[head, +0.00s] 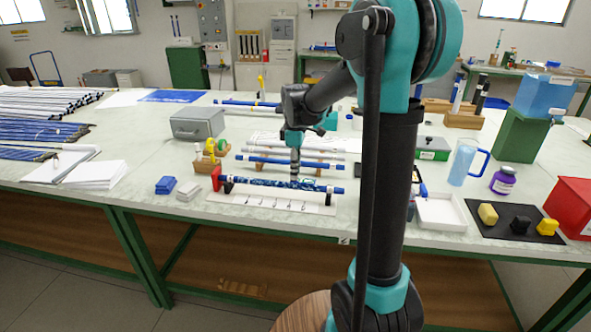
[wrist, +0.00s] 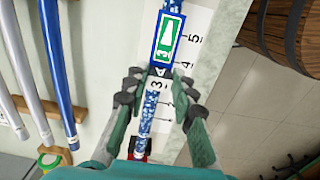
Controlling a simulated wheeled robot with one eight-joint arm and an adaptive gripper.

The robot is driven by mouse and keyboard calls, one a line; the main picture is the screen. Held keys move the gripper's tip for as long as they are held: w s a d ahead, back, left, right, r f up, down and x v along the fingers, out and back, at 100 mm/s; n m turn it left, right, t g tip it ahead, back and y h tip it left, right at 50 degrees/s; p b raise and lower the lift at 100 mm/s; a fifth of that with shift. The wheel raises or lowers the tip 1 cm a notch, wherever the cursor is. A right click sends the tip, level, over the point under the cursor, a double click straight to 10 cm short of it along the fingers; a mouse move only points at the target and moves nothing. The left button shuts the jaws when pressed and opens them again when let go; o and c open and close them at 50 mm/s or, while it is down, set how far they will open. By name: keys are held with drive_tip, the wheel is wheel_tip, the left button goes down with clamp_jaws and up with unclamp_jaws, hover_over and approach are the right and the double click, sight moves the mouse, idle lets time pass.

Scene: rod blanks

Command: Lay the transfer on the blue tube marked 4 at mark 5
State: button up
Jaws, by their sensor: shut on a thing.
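The transfer (wrist: 167,38), a blue-edged sheet with a green and white panel, extends beyond my fingertips in the wrist view. My gripper (wrist: 160,82) is shut on its near end. It also shows in the head view (head: 295,178), low over the tube. In the wrist view the tube (wrist: 149,112) runs under the transfer, whose middle appears alongside mark 5 (wrist: 196,38). I cannot tell whether transfer and tube touch. The tube's 4 is not readable.
A red block (head: 216,178) stands at the tube's left end. More tubes (head: 290,161) lie behind it. Blue blocks (head: 166,185) and a grey box (head: 197,123) are to the left. A white tray (head: 440,211) is at the right.

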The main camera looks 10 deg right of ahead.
drive_tip(key=shift+f, duration=0.6)
idle(1.2)
drive_tip(key=shift+r, duration=0.1)
drive_tip(key=shift+r, duration=3.4)
drive_tip(key=shift+s, duration=0.1)
